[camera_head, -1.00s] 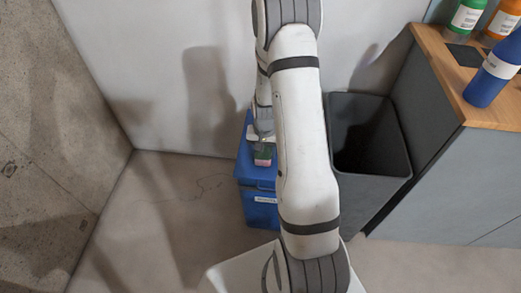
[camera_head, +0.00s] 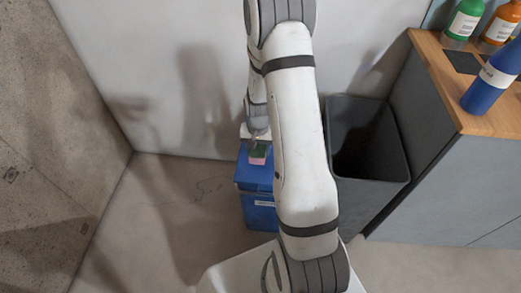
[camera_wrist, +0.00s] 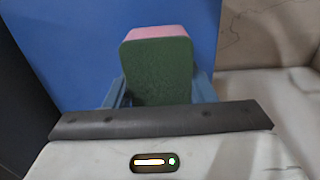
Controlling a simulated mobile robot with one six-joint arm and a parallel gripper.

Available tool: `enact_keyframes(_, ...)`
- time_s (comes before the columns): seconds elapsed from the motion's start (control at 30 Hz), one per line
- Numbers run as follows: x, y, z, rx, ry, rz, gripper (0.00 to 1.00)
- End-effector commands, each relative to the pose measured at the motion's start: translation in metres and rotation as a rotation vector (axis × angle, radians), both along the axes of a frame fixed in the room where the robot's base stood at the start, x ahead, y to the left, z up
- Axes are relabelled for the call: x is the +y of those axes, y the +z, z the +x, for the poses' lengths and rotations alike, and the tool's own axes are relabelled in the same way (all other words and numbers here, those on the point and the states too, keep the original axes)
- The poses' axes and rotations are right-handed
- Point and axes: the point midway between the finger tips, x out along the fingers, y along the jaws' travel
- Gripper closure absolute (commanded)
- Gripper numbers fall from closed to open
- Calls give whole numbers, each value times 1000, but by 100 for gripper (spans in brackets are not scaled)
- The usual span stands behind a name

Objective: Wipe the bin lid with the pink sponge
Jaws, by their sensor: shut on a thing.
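The pink sponge (camera_wrist: 160,32) has a green side (camera_wrist: 158,72) that faces the camera in the wrist view, with the pink part at its far edge. My gripper (camera_wrist: 158,95) is shut on it, one finger on each side. The blue bin (camera_head: 258,212) stands on the floor against the wall, partly hidden behind my arm in the head view. Its blue lid (camera_wrist: 70,45) fills much of the wrist view behind the sponge. In the head view the sponge (camera_head: 258,155) is over the lid; I cannot tell whether it touches.
An open dark grey bin (camera_head: 395,180) stands right of the blue bin. A grey cabinet (camera_head: 460,185) with a wooden top holds several bottles, one of them blue (camera_head: 490,82). The floor (camera_head: 160,220) to the left is clear.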

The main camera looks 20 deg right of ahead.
Motion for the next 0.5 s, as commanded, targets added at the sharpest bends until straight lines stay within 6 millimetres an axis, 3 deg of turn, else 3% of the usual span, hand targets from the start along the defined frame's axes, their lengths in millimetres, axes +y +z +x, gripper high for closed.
enact_keyframes(0.2,0,24,0,-1,0,-1,75)
enact_keyframes(0.5,-1,44,0,0,-1,0,75)
